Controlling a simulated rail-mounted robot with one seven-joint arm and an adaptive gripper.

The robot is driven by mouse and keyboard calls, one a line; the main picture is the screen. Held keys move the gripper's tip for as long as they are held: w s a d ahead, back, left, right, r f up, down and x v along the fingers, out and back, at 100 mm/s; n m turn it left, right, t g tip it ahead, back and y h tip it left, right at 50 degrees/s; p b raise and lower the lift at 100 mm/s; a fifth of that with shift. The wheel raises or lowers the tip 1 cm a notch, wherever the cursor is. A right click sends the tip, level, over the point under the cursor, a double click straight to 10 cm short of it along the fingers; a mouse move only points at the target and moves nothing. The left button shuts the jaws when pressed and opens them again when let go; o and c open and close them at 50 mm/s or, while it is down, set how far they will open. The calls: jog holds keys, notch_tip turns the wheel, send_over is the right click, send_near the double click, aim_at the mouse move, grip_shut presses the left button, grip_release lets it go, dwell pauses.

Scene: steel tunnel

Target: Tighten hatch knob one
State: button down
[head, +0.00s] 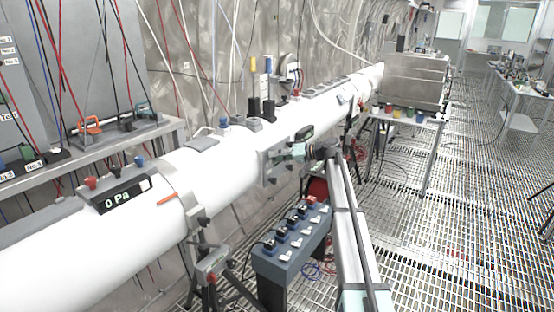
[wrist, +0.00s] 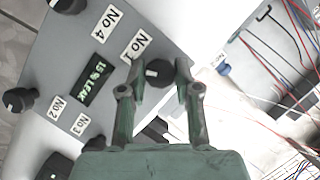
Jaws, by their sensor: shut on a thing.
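The hatch plate (wrist: 75,60) is grey and carries labels in the wrist view. Hatch knob one (wrist: 158,72) is black and round, beside the label "No 1" (wrist: 136,45). My gripper (wrist: 160,68) has a finger on each side of this knob and is shut on it. In the head view my gripper (head: 299,151) is at the hatch on the side of the white tube, and the knob is too small to tell there. Other black knobs show at label No 4 (wrist: 68,5), at the left edge (wrist: 20,101) and at the lower edge (wrist: 95,144).
The white tube (head: 225,175) runs along the wall. A blue-grey box with switches (head: 290,245) stands below the hatch. A table with a metal case (head: 415,85) is behind, to the right. Cables (wrist: 275,60) hang at the right in the wrist view. The grated floor at right is mostly free.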

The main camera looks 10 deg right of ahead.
jog(key=m+y, duration=0.2)
jog(key=m, duration=0.1)
jog(key=shift+w+m, duration=0.1)
jog(key=shift+m, duration=0.2)
jog(key=shift+g, duration=0.3)
jog(key=c, duration=0.8)
grip_release()
jog(key=shift+f, duration=0.1)
jog(key=v, duration=1.2)
